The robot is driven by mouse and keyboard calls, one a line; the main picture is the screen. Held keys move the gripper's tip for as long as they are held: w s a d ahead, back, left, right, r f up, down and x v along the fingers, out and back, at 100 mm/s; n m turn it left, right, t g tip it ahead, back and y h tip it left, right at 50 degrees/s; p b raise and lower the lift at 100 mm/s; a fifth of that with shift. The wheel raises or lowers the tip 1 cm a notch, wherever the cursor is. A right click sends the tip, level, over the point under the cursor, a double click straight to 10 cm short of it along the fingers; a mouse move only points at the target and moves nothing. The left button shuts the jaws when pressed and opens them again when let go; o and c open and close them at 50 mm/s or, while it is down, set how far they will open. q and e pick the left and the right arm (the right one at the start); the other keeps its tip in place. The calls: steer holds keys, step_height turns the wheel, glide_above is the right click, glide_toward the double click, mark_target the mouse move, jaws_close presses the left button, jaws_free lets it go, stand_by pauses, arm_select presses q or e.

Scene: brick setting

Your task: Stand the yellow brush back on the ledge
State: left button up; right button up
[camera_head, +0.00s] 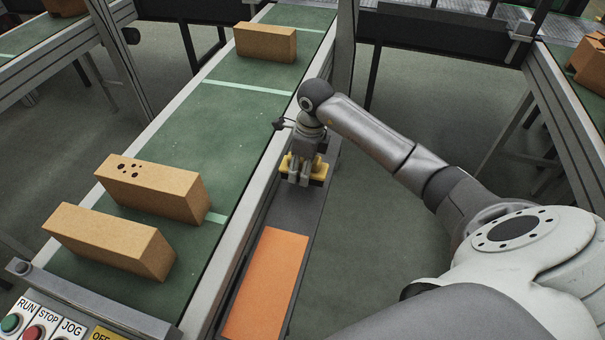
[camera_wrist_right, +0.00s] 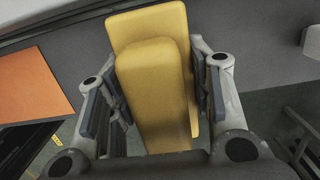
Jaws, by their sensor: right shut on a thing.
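The yellow brush (camera_wrist_right: 155,95) fills the middle of the right wrist view, between the two fingers of my right gripper (camera_wrist_right: 155,110). In the head view the yellow brush (camera_head: 317,169) shows at both sides of my right gripper (camera_head: 301,172), which covers its middle. The gripper is shut on the brush. The brush is over the dark grey ledge (camera_head: 296,208) along the conveyor's right side. I cannot tell whether it touches the ledge. My left gripper is not in view.
An orange panel (camera_head: 267,283) lies on the near part of the ledge. The green conveyor (camera_head: 215,130) carries two near bricks (camera_head: 110,240) (camera_head: 150,190) and one far brick (camera_head: 265,43). A button panel (camera_head: 45,322) stands at the lower left.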

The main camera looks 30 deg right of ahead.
step_height(320, 180, down, 2)
steer(key=shift+f+p, duration=0.25)
steer(key=shift+p, duration=0.3)
steer(key=shift+f, duration=0.3)
steer(key=shift+f, duration=0.1)
steer(key=shift+f+b, duration=0.15)
steer(key=shift+b, duration=0.15)
steer(key=o, duration=1)
steer(key=shift+c, duration=0.2)
